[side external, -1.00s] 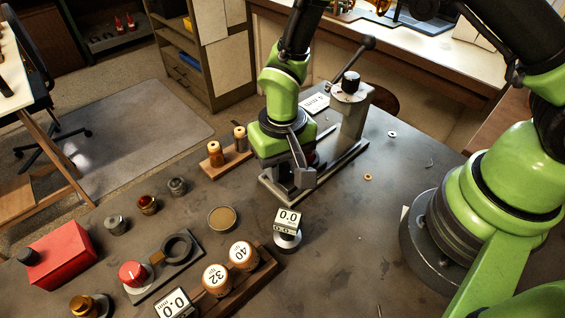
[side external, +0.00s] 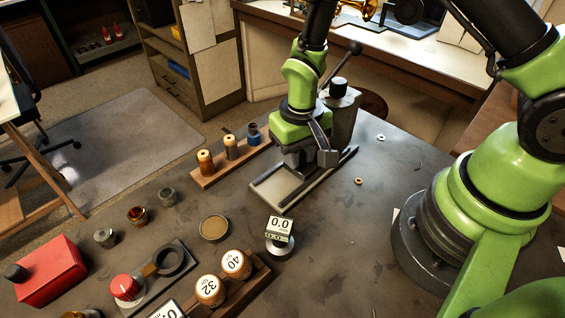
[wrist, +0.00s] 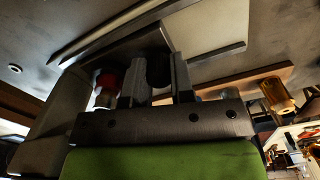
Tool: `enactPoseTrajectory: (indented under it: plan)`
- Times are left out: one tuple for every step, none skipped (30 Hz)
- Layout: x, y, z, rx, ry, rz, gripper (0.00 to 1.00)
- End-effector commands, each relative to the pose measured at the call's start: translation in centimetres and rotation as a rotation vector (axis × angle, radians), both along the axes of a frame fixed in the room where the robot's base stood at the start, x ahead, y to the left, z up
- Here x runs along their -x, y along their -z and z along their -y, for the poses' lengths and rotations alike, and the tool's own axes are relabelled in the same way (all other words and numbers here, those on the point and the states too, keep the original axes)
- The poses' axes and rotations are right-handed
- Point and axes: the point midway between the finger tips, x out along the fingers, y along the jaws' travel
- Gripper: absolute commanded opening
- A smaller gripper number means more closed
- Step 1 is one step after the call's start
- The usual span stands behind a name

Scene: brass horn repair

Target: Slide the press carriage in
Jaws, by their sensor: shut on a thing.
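The press has a grey column (side external: 345,122) with a dark knob on top and a long lever (side external: 343,62). Its flat base (side external: 277,190) has two dark rails running from the near end back to the column. My gripper (side external: 318,160) points down over the far half of the base, close in front of the column. It is shut on the press carriage, which is mostly hidden by the fingers and wrist. In the wrist view my gripper's fingers (wrist: 158,82) stand on either side of a dark part, too dim to make out well.
A wooden rack (side external: 210,178) with several small pegs stands left of the press. A digital gauge (side external: 280,230) and a round tan dish (side external: 214,228) stand before it. A red box (side external: 47,270) sits at far left. Small rings lie on clear table to the right.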

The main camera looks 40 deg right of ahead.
Motion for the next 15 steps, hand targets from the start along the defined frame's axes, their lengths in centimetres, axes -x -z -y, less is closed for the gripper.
enactPoseTrajectory:
  plan:
    - [-0.03,-0.05,0.31,0.0,0.002,0.002,0.0]
    - [-0.03,-0.05,0.37,0.0,0.0,0.002,0.0]
    - [-0.03,-0.05,0.39,0.0,-0.001,0.002,0.0]
    - [-0.03,-0.06,0.38,0.0,-0.002,0.003,0.0]
    - [-0.04,-0.06,0.37,0.0,-0.002,0.003,0.0]
    - [-0.03,-0.06,0.35,0.0,-0.002,0.003,0.0]
    - [-0.03,-0.06,0.35,0.0,-0.002,0.003,0.0]
    - [-0.03,-0.06,0.34,0.0,-0.002,0.003,0.0]
    - [-0.03,-0.06,0.34,0.0,-0.002,0.003,0.0]
    - [-0.04,-0.06,0.33,0.0,-0.002,0.003,0.25]
    - [-0.04,-0.07,0.33,0.0,-0.002,0.003,0.32]
    - [-0.03,-0.07,0.33,0.0,-0.002,0.003,0.33]
    - [-0.03,-0.06,0.33,0.0,-0.002,0.002,0.33]
    - [-0.03,-0.06,0.33,0.0,-0.002,0.002,0.33]
    - [-0.02,-0.05,0.33,0.0,-0.002,0.002,0.33]
